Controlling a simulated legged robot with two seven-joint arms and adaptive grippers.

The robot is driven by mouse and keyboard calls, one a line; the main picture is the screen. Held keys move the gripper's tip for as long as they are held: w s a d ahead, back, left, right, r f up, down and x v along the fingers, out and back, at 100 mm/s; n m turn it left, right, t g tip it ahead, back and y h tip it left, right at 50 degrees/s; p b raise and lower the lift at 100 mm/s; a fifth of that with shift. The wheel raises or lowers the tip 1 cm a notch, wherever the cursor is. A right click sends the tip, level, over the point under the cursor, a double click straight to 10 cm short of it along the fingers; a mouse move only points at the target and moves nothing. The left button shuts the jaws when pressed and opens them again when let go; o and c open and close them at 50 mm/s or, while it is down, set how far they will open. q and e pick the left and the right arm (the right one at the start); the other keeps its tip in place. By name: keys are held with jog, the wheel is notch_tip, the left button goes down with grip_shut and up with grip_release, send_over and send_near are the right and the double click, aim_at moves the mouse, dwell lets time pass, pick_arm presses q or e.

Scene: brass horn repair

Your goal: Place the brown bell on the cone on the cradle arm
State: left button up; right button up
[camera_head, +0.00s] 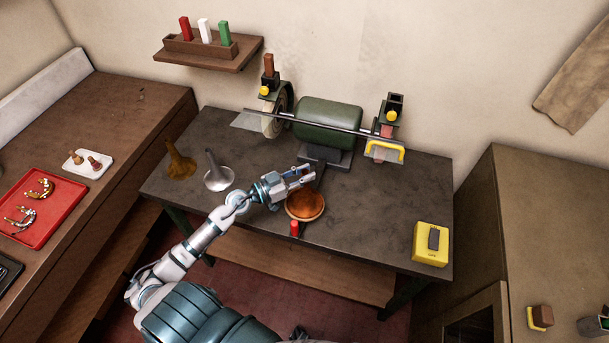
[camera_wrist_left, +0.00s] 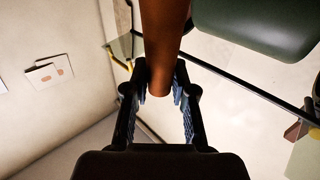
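The brown bell (camera_head: 305,205) shows in the head view as a wide round flare with a pale rim, just below my left gripper (camera_head: 300,174) near the bench's front edge. In the left wrist view, its brown tapering stem (camera_wrist_left: 165,40) narrows down between the fingers. My left gripper (camera_wrist_left: 160,92) has its fingertips closed around the stem's narrow end. Part of the bell is hidden behind the gripper in the head view. I cannot clearly make out the cone or the cradle arm.
A green motor (camera_head: 328,116) with a long shaft stands behind the gripper. A brass bell (camera_head: 180,165) and a silver bell (camera_head: 217,178) stand to the left. A small red piece (camera_head: 294,229) is in front of the brown bell. A yellow switch box (camera_head: 422,249) sits at right; bench between is clear.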

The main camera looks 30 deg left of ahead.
pick_arm(q)
jog(key=o, duration=0.4)
jog(key=shift+a, duration=0.1)
jog(key=shift+o, duration=0.2)
jog(key=shift+d, duration=0.3)
jog(key=shift+s, duration=0.25)
jog(key=b+v, duration=0.2)
jog(key=v, duration=0.9)
jog(key=shift+s+a, duration=0.2)
jog(key=shift+a, duration=0.15)
jog(key=shift+d, duration=0.1)
